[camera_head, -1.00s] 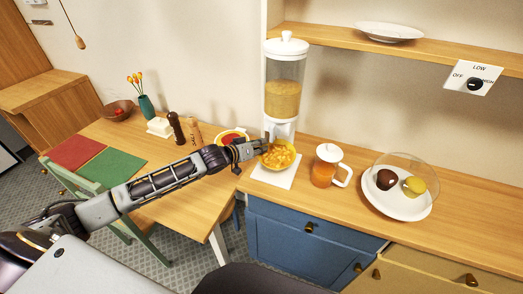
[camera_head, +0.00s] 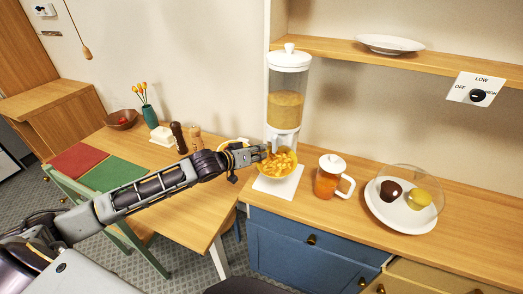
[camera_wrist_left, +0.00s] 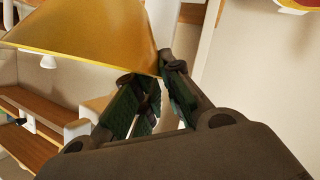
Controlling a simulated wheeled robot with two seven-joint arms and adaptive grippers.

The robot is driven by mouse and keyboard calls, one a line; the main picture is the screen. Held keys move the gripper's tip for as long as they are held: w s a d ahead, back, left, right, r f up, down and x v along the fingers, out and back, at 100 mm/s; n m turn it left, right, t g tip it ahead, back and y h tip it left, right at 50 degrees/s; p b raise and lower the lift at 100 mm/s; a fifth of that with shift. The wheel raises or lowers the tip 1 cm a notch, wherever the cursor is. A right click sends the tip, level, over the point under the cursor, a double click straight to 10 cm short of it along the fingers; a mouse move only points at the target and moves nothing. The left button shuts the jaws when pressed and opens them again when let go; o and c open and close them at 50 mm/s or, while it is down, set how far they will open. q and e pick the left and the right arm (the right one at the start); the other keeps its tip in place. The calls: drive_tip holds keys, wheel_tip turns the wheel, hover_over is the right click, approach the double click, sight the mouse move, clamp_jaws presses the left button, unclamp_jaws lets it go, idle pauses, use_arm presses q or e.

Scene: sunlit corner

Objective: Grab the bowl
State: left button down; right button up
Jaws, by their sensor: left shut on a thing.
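The yellow bowl (camera_head: 277,172), filled with orange-yellow cereal, is under the cereal dispenser (camera_head: 287,95), over a white mat (camera_head: 279,187). My left gripper (camera_head: 264,154) is at the bowl's left rim and shut on it. In the left wrist view the bowl (camera_wrist_left: 85,32) fills the upper left, its edge between the fingers of my left gripper (camera_wrist_left: 155,85). Whether the bowl is clear of the mat is hard to tell. My right gripper is not in view.
An orange jug with a white lid (camera_head: 328,178) stands right of the bowl. A white plate (camera_head: 400,215) with a clear dome is farther right. A wooden shelf (camera_head: 400,52) runs above. The wooden table (camera_head: 190,215) lies left, with pepper mills and vase.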

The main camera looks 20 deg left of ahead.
use_arm(q)
drive_tip(key=s, duration=1.6)
drive_tip(key=shift+a+p, duration=0.25)
drive_tip(key=shift+p, duration=0.2)
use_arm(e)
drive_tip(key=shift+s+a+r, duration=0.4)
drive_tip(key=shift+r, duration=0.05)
